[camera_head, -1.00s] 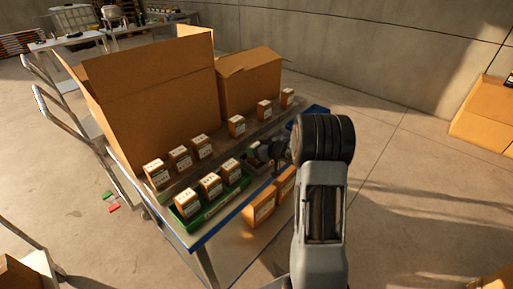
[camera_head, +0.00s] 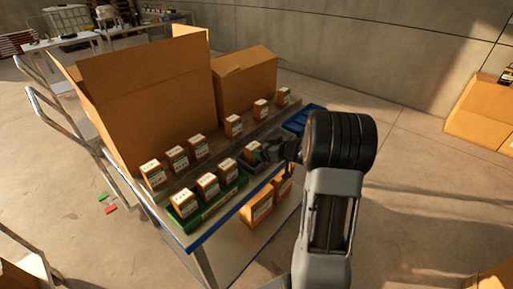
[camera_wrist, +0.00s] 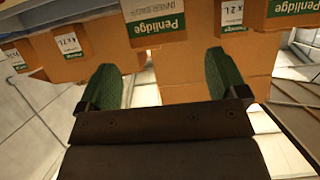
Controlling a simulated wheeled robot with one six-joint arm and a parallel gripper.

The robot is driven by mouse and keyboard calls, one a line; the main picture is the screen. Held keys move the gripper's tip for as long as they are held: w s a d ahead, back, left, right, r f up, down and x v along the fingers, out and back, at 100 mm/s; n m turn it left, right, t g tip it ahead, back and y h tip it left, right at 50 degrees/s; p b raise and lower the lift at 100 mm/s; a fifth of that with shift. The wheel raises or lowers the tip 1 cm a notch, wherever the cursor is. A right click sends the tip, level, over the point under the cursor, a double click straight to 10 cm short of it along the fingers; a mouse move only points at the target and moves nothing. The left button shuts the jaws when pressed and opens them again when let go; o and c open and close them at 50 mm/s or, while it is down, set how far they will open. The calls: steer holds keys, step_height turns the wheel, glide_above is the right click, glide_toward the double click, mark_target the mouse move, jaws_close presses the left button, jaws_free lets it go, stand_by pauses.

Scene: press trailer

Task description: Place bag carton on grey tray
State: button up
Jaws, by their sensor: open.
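A small brown bag carton (camera_head: 252,151) with a white label stands in the small grey tray (camera_head: 262,168) near the table's right front edge. My gripper (camera_head: 270,151) is just right of this carton, partly covering the tray. In the wrist view, my gripper (camera_wrist: 162,82) has its two green fingers spread apart. A brown carton (camera_wrist: 160,58) labelled Penlidge, with small lettering that seems to read INNER BAGS, shows beyond and between the fingers. I cannot tell whether the fingers touch it.
A green tray (camera_head: 212,208) holds three cartons. More cartons (camera_head: 177,157) stand in a row behind it. A blue tray (camera_head: 303,119) is at the right end. Large open boxes (camera_head: 140,95) line the back. Orange boxes (camera_head: 257,207) sit below the tabletop.

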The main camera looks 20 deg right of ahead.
steer(key=s+a+r+m+g+h, duration=0.1)
steer(key=s+a+r+m+h, duration=0.1)
steer(key=s+r+m+h, duration=0.5)
steer(key=s+a+n+g, duration=0.1)
steer(key=s+a+g, duration=0.2)
steer(key=s+a, duration=0.3)
steer(key=s+a+n+g+y, duration=0.1)
steer(key=s+a+g, duration=0.3)
steer(key=s, duration=0.7)
steer(key=a, duration=0.2)
steer(key=shift+s+a+r, duration=0.15)
steer(key=shift+s+a, duration=0.1)
steer(key=shift+a, duration=0.15)
